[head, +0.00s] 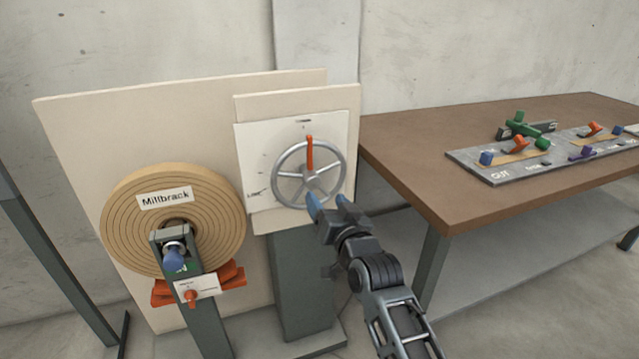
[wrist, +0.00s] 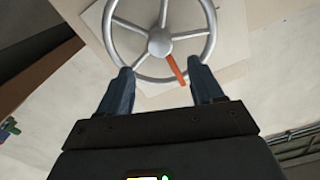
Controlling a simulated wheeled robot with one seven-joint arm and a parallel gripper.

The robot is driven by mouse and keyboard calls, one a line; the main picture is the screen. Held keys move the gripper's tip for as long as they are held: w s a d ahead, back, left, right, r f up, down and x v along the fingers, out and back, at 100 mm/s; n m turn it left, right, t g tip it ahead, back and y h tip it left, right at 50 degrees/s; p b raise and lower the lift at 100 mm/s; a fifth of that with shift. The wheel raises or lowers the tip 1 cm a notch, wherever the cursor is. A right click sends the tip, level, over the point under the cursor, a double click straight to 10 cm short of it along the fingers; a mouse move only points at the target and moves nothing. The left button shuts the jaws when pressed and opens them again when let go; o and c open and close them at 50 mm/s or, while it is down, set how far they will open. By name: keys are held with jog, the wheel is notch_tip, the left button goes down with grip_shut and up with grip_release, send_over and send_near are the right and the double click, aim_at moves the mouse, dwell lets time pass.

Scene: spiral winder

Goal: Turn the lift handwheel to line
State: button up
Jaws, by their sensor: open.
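The lift handwheel (head: 287,192) is a grey spoked wheel on a white dial plate (head: 254,143) fixed to a beige board. Its orange pointer (head: 310,153) points straight up in the head view. A label that seems to read LINE (head: 256,192) is at the plate's lower left, small and hard to read. My gripper (head: 327,199) is at the wheel's lower right in the head view. In the wrist view its two fingers (wrist: 158,92) are apart, with the wheel (wrist: 213,30) and pointer (wrist: 176,69) beyond them. Nothing is held; contact with the rim is unclear.
A tan coil labelled Millbrack (head: 120,222) stands on a post at the left, with orange pieces (head: 232,272) under it. A brown table (head: 420,160) at the right carries a grey panel (head: 500,172) with coloured levers and knobs. Its near corner is close to my arm.

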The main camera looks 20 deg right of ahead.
aim_at(315, 183)
jog(key=shift+w+b, duration=0.55)
jog(key=shift+w, duration=3)
jog(key=shift+c, duration=0.2)
grip_shut()
